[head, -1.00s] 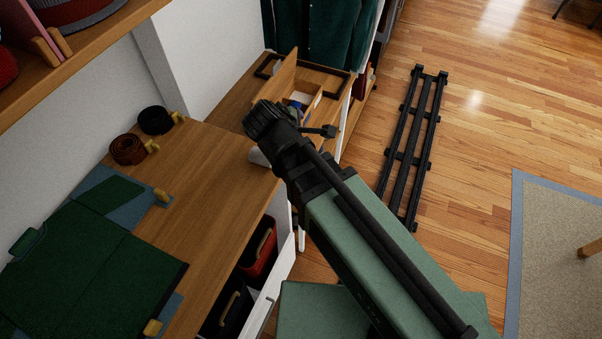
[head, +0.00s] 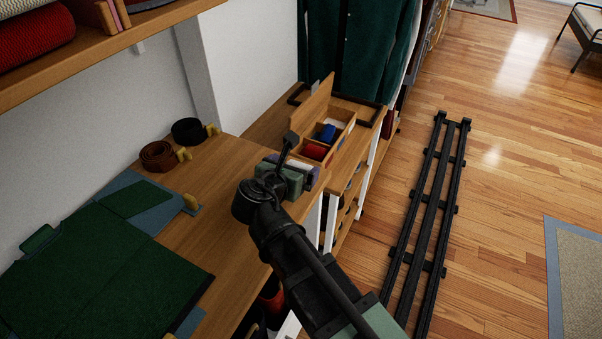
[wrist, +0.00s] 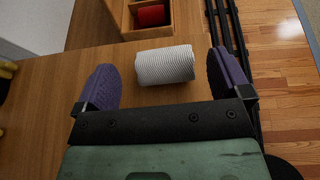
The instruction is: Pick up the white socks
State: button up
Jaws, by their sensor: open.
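The white socks (wrist: 165,65) are a ribbed white roll lying on the wooden desk top, near the edge facing the box. In the wrist view they lie between the two purple fingers of my gripper (wrist: 166,76), toward the fingertips, with a gap on each side. My gripper is open and empty. In the head view my gripper (head: 291,168) is over the desk's far right corner, and my wrist hides most of the socks.
An open wooden box (head: 328,138) beyond the desk corner holds red (head: 315,150) and blue (head: 327,132) rolls; its lid stands up. Rolled belts (head: 158,156) and folded green cloth (head: 110,255) lie on the desk's left. A shelf (head: 110,52) overhangs at upper left.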

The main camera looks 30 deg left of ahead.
aim_at(303, 162)
jog(key=b+x, duration=0.2)
jog(key=x, duration=0.3)
jog(key=shift+d+f, duration=0.1)
jog(key=shift+d, duration=0.05)
jog(key=shift+c, duration=0.4)
jog(key=c, duration=0.9)
notch_tip(303, 162, up, 20)
jog(key=p, duration=2)
